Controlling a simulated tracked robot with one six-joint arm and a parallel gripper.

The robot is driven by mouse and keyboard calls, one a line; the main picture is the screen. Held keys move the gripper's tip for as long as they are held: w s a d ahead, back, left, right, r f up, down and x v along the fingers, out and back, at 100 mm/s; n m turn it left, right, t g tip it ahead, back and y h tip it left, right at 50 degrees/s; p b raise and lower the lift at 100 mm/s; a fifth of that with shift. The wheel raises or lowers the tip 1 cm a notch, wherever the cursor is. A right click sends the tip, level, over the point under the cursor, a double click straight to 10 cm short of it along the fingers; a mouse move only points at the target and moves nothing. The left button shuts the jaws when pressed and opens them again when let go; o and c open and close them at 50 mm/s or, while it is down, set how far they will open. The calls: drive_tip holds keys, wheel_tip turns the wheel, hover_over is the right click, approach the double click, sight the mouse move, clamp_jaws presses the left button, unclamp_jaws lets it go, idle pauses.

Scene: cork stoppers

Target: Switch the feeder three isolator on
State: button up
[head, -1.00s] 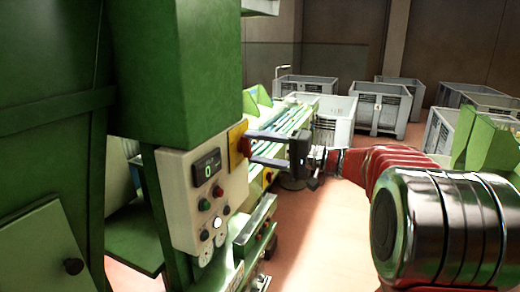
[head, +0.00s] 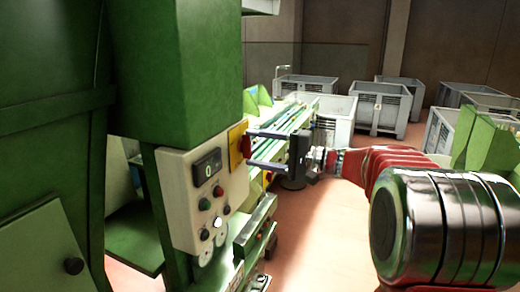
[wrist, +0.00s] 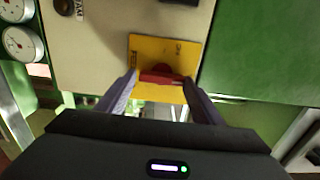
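The isolator is a yellow plate (head: 235,146) with a red handle (head: 245,147) on the right part of the cream control panel (head: 180,184). In the wrist view the yellow plate (wrist: 158,48) faces me, and the red handle (wrist: 160,78) lies across the picture. Its small lettering is unreadable. My gripper (head: 250,148) is open at the isolator, its fingers pointing left. In the wrist view the fingertips of my gripper (wrist: 160,80) are apart, one near each end of the handle. I cannot tell whether they touch it.
The panel also has a display (head: 207,167) reading 0, several buttons and two dials (wrist: 22,42). A green column (head: 190,70) stands above it. A green conveyor frame (head: 300,115) runs behind my gripper. Grey crates (head: 380,105) stand at the back. Floor (head: 310,230) is clear below.

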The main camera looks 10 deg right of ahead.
drive_tip(key=o, duration=0.3)
drive_tip(key=shift+d, duration=0.1)
drive_tip(key=shift+o, duration=0.2)
drive_tip(key=v, duration=1.3)
drive_tip(key=shift+s+d, duration=0.2)
drive_tip(key=shift+d, duration=0.15)
